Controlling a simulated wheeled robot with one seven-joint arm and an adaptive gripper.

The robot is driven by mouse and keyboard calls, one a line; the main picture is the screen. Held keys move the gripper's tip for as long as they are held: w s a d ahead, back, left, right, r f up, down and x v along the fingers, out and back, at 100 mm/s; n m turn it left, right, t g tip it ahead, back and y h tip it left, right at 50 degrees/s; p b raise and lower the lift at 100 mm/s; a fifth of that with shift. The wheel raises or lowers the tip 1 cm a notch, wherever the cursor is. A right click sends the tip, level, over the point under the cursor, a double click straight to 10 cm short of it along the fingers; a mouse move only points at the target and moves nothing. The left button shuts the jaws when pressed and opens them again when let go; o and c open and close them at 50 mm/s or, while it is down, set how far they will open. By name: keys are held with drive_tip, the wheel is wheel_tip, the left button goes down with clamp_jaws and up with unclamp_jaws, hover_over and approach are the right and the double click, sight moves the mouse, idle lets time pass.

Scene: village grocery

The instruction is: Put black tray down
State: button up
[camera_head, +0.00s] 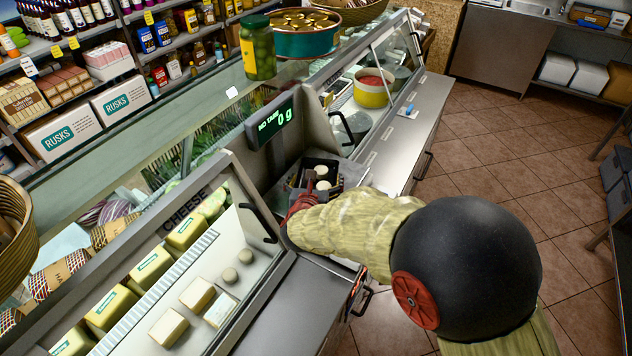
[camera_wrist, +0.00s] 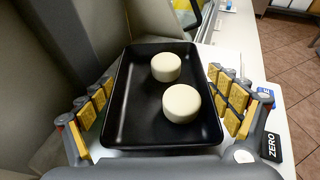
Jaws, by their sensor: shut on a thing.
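The black tray (camera_wrist: 136,118) lies between the pads of my gripper (camera_wrist: 160,105) in the wrist view, and the gripper is shut on its two long sides. The tray looks about level. Two round white cheeses (camera_wrist: 166,67) (camera_wrist: 180,103) sit in it. In the head view the tray (camera_head: 341,163) is in the gap between the display cases, by the scale display (camera_head: 272,121), which reads 0 g. My arm partly hides the tray and gripper there. A pale surface shows below it in the wrist view; whether the tray touches it, I cannot tell.
The glass cheese case (camera_head: 200,265) stands on the near left, with another glass case (camera_head: 375,95) beyond. A green jar (camera_head: 257,47) and a teal tin (camera_head: 306,36) stand on the glass top. A button panel marked ZERO (camera_wrist: 271,146) is at the right. Tiled floor lies right.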

drive_tip(key=o, duration=1)
